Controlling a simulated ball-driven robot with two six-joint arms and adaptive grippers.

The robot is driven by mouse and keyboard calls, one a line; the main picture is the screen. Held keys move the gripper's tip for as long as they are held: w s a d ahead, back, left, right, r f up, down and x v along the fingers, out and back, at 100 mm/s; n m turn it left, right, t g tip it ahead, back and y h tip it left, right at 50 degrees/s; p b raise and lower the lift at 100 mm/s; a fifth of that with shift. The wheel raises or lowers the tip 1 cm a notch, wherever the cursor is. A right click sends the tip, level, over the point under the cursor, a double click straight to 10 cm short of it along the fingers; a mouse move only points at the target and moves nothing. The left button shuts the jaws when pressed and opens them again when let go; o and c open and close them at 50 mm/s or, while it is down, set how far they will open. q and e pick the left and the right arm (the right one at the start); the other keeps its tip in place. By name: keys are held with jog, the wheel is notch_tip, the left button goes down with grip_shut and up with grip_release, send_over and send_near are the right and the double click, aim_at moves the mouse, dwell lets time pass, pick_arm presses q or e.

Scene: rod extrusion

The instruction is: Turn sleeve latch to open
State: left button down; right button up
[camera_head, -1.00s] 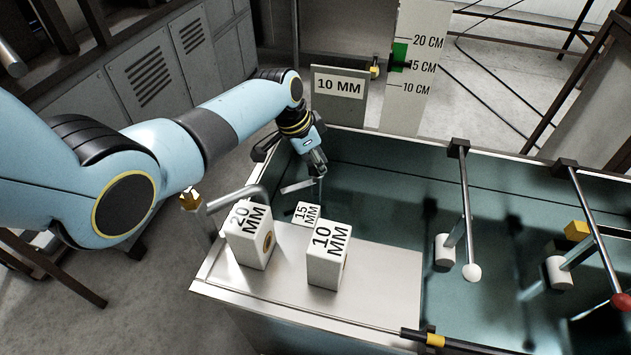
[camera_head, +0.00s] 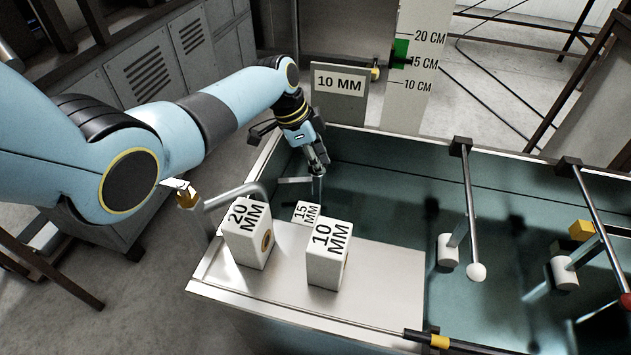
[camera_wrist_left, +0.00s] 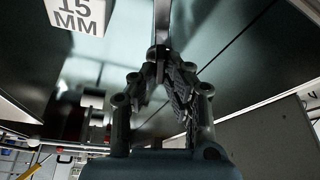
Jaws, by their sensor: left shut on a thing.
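My left gripper (camera_head: 320,162) reaches down into the far left corner of the teal-lined tank (camera_head: 390,185). Its fingers are closed on a grey metal bar, which I take to be the sleeve latch (camera_head: 318,188). In the left wrist view, the fingertips (camera_wrist_left: 160,55) pinch the flat end of this bar (camera_wrist_left: 162,20), which runs up out of the picture. In the head view, a thin pale horizontal arm (camera_head: 294,181) extends left just below the fingertips. The latch's lower mounting is hidden behind the blocks and the tank's shadow. My right gripper does not show.
White blocks marked 20 MM (camera_head: 247,235), 15 MM (camera_head: 305,213) and 10 MM (camera_head: 327,255) stand near the metal shelf (camera_head: 385,290). A bent grey pipe (camera_head: 235,195) stands at left. Rods with white ends (camera_head: 476,271) cross the tank at right. A 10 MM sign (camera_head: 340,88) stands behind.

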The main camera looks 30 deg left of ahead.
pick_arm(q)
jog(key=shift+s+d+f, duration=0.1)
jog(key=shift+s+f, duration=0.05)
jog(key=shift+s, duration=0.05)
jog(key=shift+f+m+b, duration=0.1)
jog(key=shift+m+b, duration=0.25)
jog(key=shift+m, duration=0.05)
jog(key=shift+m+g, duration=0.4)
jog(key=shift+m, duration=0.1)
jog(key=shift+m+b, duration=0.4)
jog(key=shift+b, duration=0.05)
jog(key=c, duration=1.8)
grip_release()
jog(key=o, duration=0.5)
jog(key=shift+w, duration=0.1)
